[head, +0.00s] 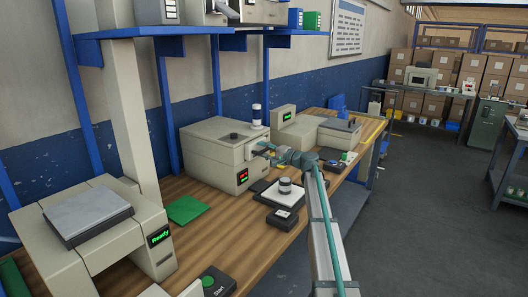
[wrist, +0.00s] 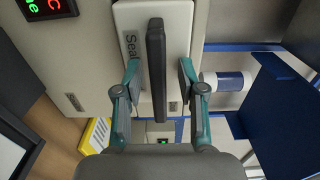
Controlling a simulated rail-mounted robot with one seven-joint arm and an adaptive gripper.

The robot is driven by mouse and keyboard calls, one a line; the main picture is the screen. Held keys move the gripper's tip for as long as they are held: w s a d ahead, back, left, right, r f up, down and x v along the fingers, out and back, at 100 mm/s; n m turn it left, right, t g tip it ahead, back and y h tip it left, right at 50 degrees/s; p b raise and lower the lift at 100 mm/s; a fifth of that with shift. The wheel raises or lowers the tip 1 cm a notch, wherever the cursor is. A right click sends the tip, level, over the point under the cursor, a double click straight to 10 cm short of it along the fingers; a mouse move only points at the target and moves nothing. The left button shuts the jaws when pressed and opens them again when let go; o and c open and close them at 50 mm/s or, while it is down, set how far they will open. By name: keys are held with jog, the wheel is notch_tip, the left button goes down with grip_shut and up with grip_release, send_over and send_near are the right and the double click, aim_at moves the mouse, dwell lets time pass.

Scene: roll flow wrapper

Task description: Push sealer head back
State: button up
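The sealer head is a pale block with a partly hidden "Sea…" label (wrist: 130,45) in the wrist view. A long black handle bar (wrist: 156,75) stands out in front of it. My gripper (wrist: 160,82) has its teal fingers spread, one on each side of the bar, with a visible gap on both sides. In the head view, my gripper (head: 264,149) is at the front of the beige machine (head: 210,152), which has a red and green display (head: 243,176).
A green mat (head: 187,209) lies left. Another beige device (head: 296,132) stands behind. A blue shelf (head: 170,30) hangs above the bench.

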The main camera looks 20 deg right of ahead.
jog(key=shift+s, duration=0.1)
jog(key=v, duration=1.2)
